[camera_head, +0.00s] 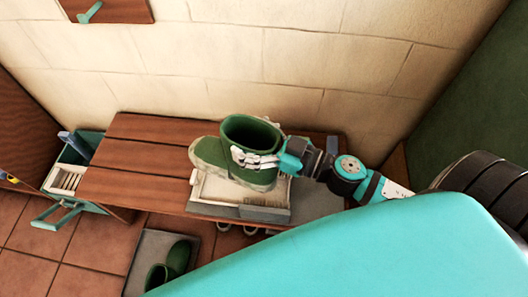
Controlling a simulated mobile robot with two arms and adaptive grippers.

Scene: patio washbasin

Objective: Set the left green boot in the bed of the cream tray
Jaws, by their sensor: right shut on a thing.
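A green boot (215,153) with a pale sole is over the cream tray (203,187) on the wooden bench. Its toe points left and its open top faces up. My right gripper (262,160) comes in from the right and is shut on the boot's shaft. The boot hides much of the tray's bed, so I cannot tell whether the sole rests on it. Another green boot (178,256) is on a grey mat on the floor, partly hidden by my body. My left gripper is not in view.
The slatted wooden bench (120,185) stands against the pale block wall, its left part bare. A green caddy (83,150) with a brush is at its left. A grey mat (150,248) lies on the tiled floor in front. A green hook hangs on a wall board (115,10).

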